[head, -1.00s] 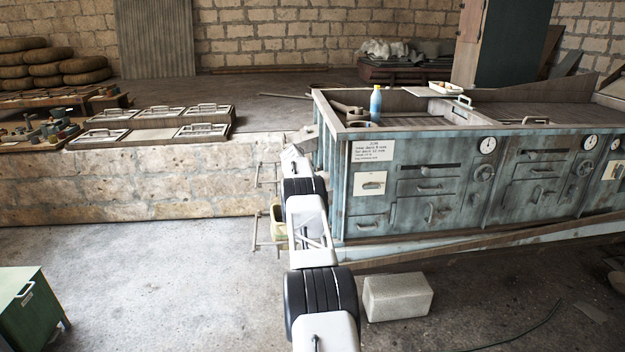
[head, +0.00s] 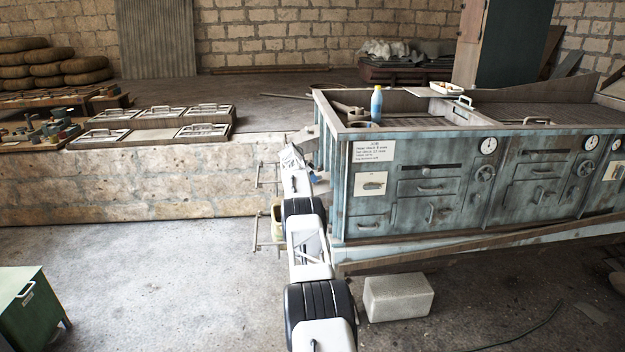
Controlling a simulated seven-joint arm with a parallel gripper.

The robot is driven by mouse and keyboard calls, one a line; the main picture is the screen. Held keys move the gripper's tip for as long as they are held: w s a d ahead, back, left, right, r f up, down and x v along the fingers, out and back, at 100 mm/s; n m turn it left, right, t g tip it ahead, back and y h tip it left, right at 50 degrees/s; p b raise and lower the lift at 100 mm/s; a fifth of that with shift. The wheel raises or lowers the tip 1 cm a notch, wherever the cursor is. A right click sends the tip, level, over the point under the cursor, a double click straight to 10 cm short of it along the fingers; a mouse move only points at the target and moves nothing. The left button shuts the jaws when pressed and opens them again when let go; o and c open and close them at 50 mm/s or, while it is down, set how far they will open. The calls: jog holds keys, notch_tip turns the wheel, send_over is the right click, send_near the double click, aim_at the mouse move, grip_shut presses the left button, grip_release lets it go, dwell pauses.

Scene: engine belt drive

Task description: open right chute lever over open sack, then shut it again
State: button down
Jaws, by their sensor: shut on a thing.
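My white arm reaches up to the left end of the blue-green machine, and my gripper (head: 292,156) is at its far end, small and partly hidden by my own wrist. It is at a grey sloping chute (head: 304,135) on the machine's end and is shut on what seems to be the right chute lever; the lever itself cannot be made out. A yellowish open sack (head: 276,222) hangs below, left of my arm and partly behind it. I cannot see into the sack or tell whether anything flows from the chute.
Thin metal rails (head: 265,182) stick out left of my arm, above and below the sack. The blue-green machine (head: 420,180) stands close on the right, with a blue bottle (head: 376,104) on top. A pale block (head: 398,297) lies on the floor.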

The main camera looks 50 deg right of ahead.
jog(key=shift+r+m, duration=0.1)
jog(key=shift+m, duration=0.2)
dwell(0.5)
jog(key=c, duration=1)
grip_release()
jog(key=v, duration=0.7)
jog(key=shift+w+r, duration=0.25)
jog(key=shift+a, duration=0.15)
